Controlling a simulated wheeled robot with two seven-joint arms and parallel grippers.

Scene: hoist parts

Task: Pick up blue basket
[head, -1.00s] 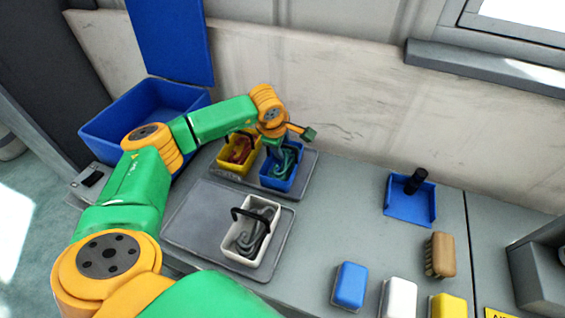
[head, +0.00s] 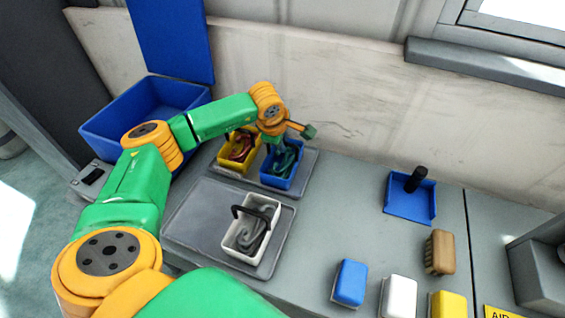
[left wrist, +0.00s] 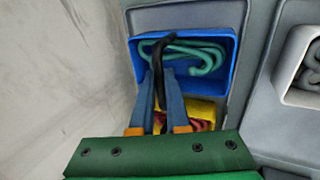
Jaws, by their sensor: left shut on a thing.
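The blue basket (head: 270,180) stands on the far grey tray, with a green hook-like part (head: 287,160) inside. It also shows in the left wrist view (left wrist: 228,84), where its dark handle (left wrist: 158,60) runs between my fingers. My left gripper (left wrist: 160,88) points down over the basket and is shut on that handle. In the head view the left gripper (head: 273,145) is partly hidden by its own wrist. I cannot tell whether the basket touches the tray. My right gripper is in no view.
A yellow basket (head: 226,166) with red parts stands close beside the blue one. A white basket (head: 233,236) sits on the nearer tray (head: 185,222). A large blue bin (head: 105,125) is at the left. A wall rises behind; brushes and blocks lie at the right.

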